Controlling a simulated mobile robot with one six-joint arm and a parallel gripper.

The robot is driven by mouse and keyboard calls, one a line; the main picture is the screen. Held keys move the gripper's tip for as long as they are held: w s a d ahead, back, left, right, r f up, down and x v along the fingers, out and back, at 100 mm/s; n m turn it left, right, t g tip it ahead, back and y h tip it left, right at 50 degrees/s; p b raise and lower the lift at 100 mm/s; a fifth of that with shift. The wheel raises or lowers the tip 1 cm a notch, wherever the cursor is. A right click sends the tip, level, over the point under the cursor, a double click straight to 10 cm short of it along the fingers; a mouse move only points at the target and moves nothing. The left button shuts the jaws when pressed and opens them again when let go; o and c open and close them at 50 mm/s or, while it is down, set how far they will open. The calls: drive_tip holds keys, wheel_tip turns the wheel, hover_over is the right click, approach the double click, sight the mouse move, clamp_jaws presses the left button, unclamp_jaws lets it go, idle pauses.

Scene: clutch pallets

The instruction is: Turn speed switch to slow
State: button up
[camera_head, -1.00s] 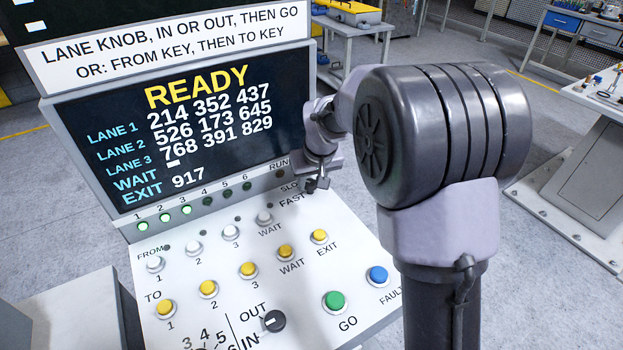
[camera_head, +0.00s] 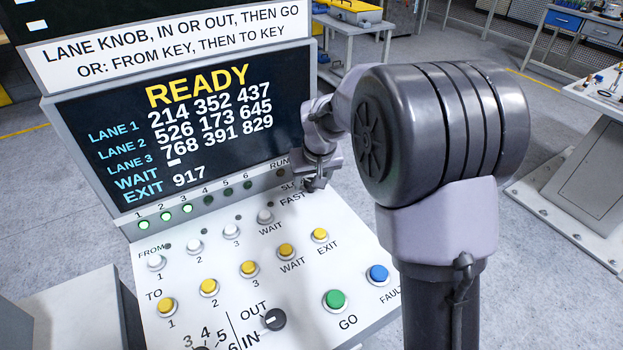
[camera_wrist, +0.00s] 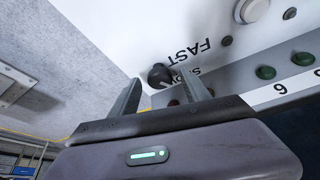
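The speed switch (camera_wrist: 160,76) is a small black knob with a pale pointer mark, beside the FAST and SLOW lettering on the white panel. My gripper (camera_wrist: 162,80) is open, with one finger on either side of the knob in the wrist view. Gaps show between the knob and both fingers. I cannot tell how deep the fingertips reach around it. In the head view my gripper (camera_head: 315,182) is at the panel's upper right, by the SLOW and FAST labels, and largely hides the switch.
The panel carries white and yellow keys, a green GO button (camera_head: 335,301), a blue FAULT button (camera_head: 378,275) and an IN/OUT knob (camera_head: 273,320). The screen (camera_head: 190,140) reads READY. A white key (camera_wrist: 250,10) and green lamps (camera_wrist: 266,72) lie near my gripper in the wrist view.

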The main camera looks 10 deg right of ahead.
drive_tip(key=shift+r, duration=0.1)
drive_tip(key=p+v, duration=0.5)
drive_tip(key=v, duration=1.2)
drive_tip(key=shift+r, duration=0.15)
drive_tip(key=s+a+f+m+y+b, duration=0.1)
drive_tip(key=s+f+m+b, duration=0.1)
drive_tip(key=s, duration=1.1)
drive_tip(key=s+a+f+m+t+b, duration=0.1)
drive_tip(key=s+a+f+m+b, duration=0.1)
drive_tip(key=s, duration=1.1)
drive_tip(key=shift+s+a+m+y+b, duration=0.2)
drive_tip(key=shift+a+m+y+b, duration=0.05)
drive_tip(key=shift+m+y+b, duration=0.2)
